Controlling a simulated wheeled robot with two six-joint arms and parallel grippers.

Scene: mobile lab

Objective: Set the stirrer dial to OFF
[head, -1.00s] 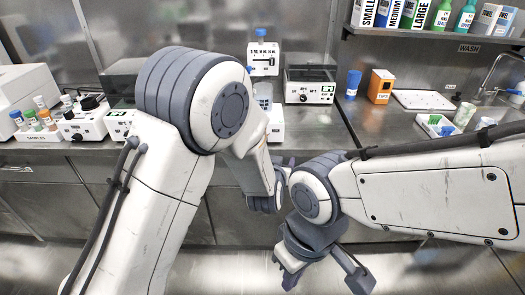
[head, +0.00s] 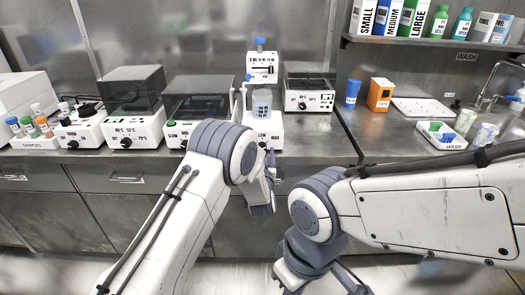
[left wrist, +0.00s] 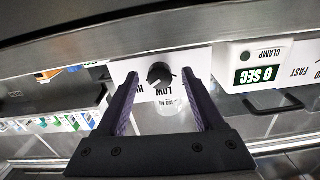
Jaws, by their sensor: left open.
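The stirrer (head: 266,143) stands on the bench in the head view, a white box with a LOW label and a clear beaker (head: 262,103) on top. In the left wrist view its black dial (left wrist: 159,74) sits on the white front panel (left wrist: 190,62), upside down, with LOW and partly hidden lettering around it. The dial's pointer setting is too small to tell. My left gripper (left wrist: 158,84) is open, with its fingers on either side of the dial in that picture; contact cannot be told. My right gripper (head: 322,283) hangs low, its fingers spread, partly cut off.
A device with a 0 SEC display (left wrist: 262,75) sits beside the stirrer. Other lidded white devices (head: 132,128) line the bench to the left. A blue cup (head: 352,93), an orange box (head: 380,94) and a white tray (head: 440,135) are to the right. Floor shows below.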

